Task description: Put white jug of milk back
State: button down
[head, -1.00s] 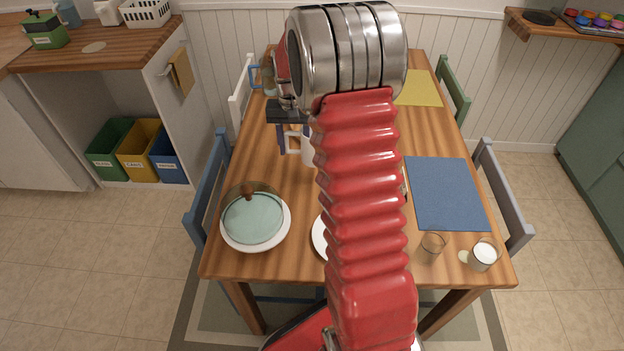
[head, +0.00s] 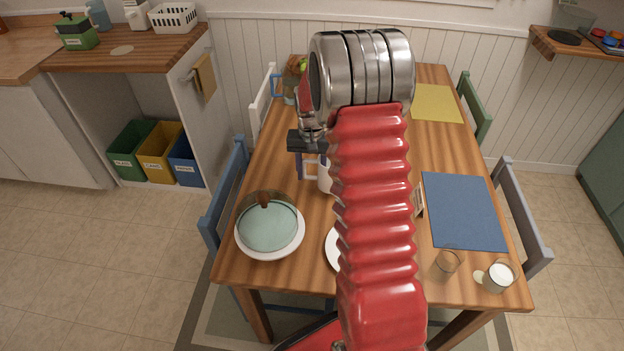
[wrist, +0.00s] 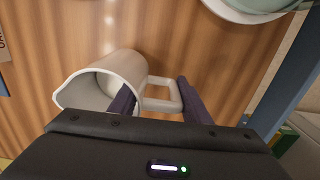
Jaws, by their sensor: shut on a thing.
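The white jug (wrist: 84,86) shows in the wrist view, its open mouth to the left and its squarish handle (wrist: 162,94) to the right. My gripper (wrist: 157,97) is shut on the jug, with its dark fingers on either side of the handle region. In the head view the jug (head: 324,178) is mostly hidden behind my red arm, and my gripper (head: 309,165) points down over the table at its handle. I cannot tell whether the jug touches the table or what is inside it.
A yellow mat (head: 437,103) lies at the back. Chairs surround the table.

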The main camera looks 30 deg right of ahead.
aim_at(311, 160)
jog(key=shift+f, duration=1.6)
jog(key=shift+f, duration=0.1)
jog(key=c, duration=1)
grip_release()
notch_tip(311, 160, up, 11)
jog(key=shift+f, duration=0.1)
jog(key=shift+r, duration=0.7)
jog(key=shift+a, duration=0.1)
